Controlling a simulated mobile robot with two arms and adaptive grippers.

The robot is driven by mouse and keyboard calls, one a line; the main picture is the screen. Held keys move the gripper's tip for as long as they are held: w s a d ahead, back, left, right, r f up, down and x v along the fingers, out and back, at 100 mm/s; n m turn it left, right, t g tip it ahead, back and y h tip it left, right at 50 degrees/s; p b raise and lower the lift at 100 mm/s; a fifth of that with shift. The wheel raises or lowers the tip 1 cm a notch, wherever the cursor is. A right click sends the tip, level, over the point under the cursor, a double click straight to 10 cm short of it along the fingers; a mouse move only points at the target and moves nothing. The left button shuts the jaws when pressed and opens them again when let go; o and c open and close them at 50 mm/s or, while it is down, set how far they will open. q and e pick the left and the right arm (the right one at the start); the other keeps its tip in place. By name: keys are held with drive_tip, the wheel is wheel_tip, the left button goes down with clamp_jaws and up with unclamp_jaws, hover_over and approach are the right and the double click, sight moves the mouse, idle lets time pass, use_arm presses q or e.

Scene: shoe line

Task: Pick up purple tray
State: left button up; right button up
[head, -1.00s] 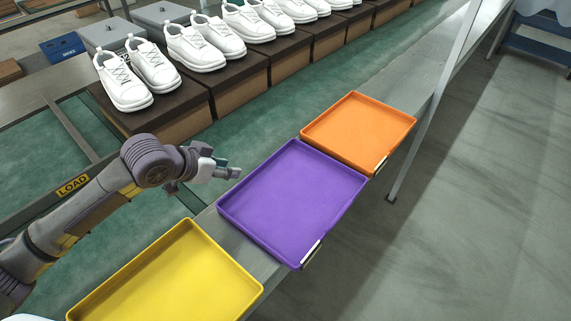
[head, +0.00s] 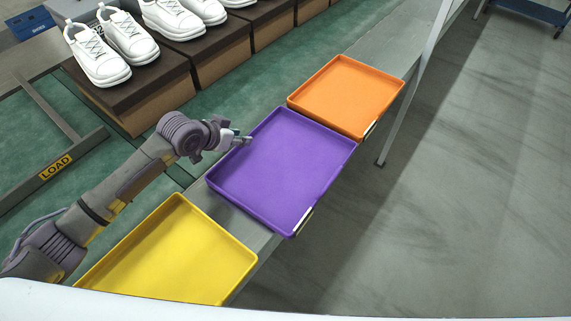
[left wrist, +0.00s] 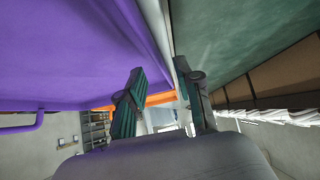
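The purple tray (head: 280,170) lies on a narrow grey ledge, between the yellow and orange trays. It is empty and shallow with a raised rim. My left gripper (head: 245,140) is at the tray's left rim in the head view. In the left wrist view the purple tray (left wrist: 65,50) fills the upper left. There my left gripper (left wrist: 162,95) is open, one finger in front of the tray's side and the other beyond its rim. I cannot tell whether either finger touches the rim. My right gripper is in neither view.
A yellow tray (head: 170,255) is nearer and an orange tray (head: 345,95) farther along the ledge. White shoes (head: 100,55) stand on brown boxes (head: 140,95) at the back left. A metal post (head: 412,85) rises right of the orange tray. Open floor (head: 450,220) lies right.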

use_arm(q)
drive_tip(key=shift+x, duration=1.15)
clamp_jaws()
drive_tip(key=shift+r, duration=0.15)
